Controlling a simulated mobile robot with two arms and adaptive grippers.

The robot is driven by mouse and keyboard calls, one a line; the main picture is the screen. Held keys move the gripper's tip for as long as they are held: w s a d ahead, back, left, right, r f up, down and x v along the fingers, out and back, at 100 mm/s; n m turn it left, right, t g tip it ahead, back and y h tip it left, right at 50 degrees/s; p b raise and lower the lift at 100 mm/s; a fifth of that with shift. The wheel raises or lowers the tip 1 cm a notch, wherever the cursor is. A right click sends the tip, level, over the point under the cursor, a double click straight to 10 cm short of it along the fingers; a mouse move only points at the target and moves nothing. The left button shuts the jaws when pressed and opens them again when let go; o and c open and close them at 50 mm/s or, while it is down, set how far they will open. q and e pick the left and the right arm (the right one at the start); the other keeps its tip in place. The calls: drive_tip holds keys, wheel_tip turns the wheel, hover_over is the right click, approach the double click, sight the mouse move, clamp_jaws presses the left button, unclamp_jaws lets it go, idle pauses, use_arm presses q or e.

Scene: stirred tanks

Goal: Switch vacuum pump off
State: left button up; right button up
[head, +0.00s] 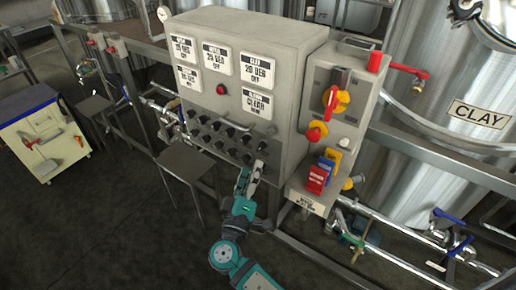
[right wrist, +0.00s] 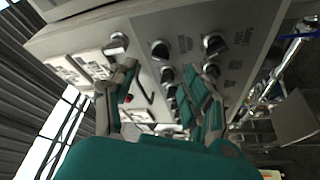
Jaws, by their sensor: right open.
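A grey control cabinet (head: 293,104) stands in the middle of the head view. Its front carries rows of black rotary knobs (head: 217,126) low down. The knob labels are too small to read, so I cannot tell which one is the vacuum pump switch. My right gripper (head: 258,168) is open at the lower right of the knob rows. In the right wrist view its two fingers (right wrist: 165,88) are spread, with the panel and several knobs (right wrist: 160,50) behind them. One knob (right wrist: 116,44) shows just beyond the left finger. I cannot tell whether a finger touches a knob. My left gripper is not in view.
A side box (head: 345,88) with red and yellow rotary switches and a red tag (head: 317,180) juts out at the right. A small table (head: 186,161) stands front left of the cabinet. Steel tanks and pipes with blue valves (head: 460,245) fill the right. Open floor lies front left.

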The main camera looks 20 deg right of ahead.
sight(259, 150)
drive_tip(key=p+x, duration=0.1)
drive_tip(key=x, duration=0.4)
drive_tip(key=shift+r, duration=0.1)
drive_tip(key=shift+w+d, duration=0.4)
drive_tip(key=shift+w, duration=0.2)
drive_tip(key=shift+p, duration=0.3)
clamp_jaws()
